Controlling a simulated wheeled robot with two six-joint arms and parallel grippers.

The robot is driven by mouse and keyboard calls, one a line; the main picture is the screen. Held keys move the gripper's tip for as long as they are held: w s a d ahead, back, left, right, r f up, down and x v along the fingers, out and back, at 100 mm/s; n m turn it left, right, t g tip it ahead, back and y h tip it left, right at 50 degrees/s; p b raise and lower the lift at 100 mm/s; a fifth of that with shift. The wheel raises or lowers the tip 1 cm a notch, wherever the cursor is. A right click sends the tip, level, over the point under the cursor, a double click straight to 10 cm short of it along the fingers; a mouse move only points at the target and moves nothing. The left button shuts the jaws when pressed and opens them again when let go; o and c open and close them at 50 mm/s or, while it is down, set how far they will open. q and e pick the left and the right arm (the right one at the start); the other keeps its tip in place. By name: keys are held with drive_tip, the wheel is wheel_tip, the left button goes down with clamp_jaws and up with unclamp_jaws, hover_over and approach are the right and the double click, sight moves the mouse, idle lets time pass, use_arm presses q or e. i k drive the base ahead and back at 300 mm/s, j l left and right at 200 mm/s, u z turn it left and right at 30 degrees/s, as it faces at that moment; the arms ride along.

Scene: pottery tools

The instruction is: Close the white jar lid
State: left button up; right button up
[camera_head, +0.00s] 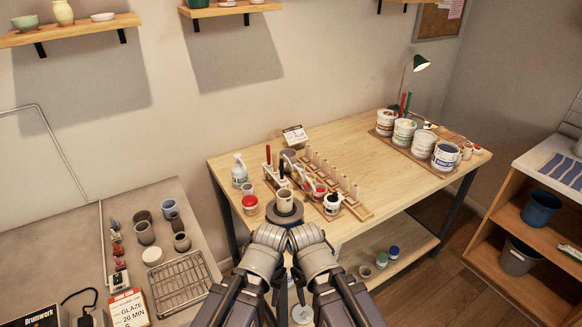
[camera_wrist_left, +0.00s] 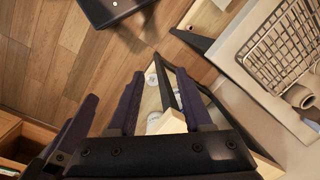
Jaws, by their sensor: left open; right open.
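I cannot tell for sure which jar the task means. A small white jar with a red top (camera_head: 250,204) stands at the table's left front. A white jar with a dark top (camera_head: 332,204) stands farther right by the wooden rack. A flat white round piece (camera_head: 152,256) lies on the grey bench at left. My right gripper (camera_head: 300,290) hangs low before the table's front edge, partly hidden by my arm links, and is empty. My left gripper's two dark fingers are apart and empty in the left wrist view (camera_wrist_left: 160,76), away from the jars.
The wooden table (camera_head: 370,165) has a clear middle. Several white tubs, one of them a blue-marked tub (camera_head: 445,155), stand at its right. A wire rack (camera_head: 180,283) lies on the left bench.

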sight(287, 161)
drive_tip(key=i+l+u, duration=0.25)
drive_tip(key=l, duration=0.4)
drive_tip(key=i+l+u, duration=0.15)
drive_tip(key=i+l, duration=0.1)
drive_tip(key=l, duration=0.1)
